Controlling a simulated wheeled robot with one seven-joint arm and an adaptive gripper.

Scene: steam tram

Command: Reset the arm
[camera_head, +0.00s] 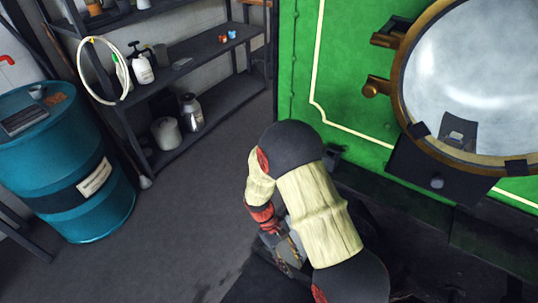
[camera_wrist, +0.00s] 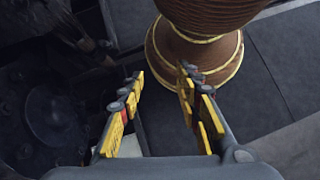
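My arm is folded in the head view, with its cream links and black joints over the lower middle. My gripper (camera_head: 289,252) hangs low behind the arm, partly hidden by it, above the dark floor. In the wrist view my gripper (camera_wrist: 162,76) has its yellow-padded fingers apart, with nothing between them. A brown turned column with gold bands (camera_wrist: 196,60) stands just beyond the fingertips; I cannot tell whether it is part of me.
A green panel (camera_head: 300,60) with a brass-rimmed round glass (camera_head: 475,75) stands at right. A blue drum (camera_head: 60,165) is at left. A dark shelf (camera_head: 195,55) holds bottles and cans. The grey floor (camera_head: 190,220) between drum and arm is clear.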

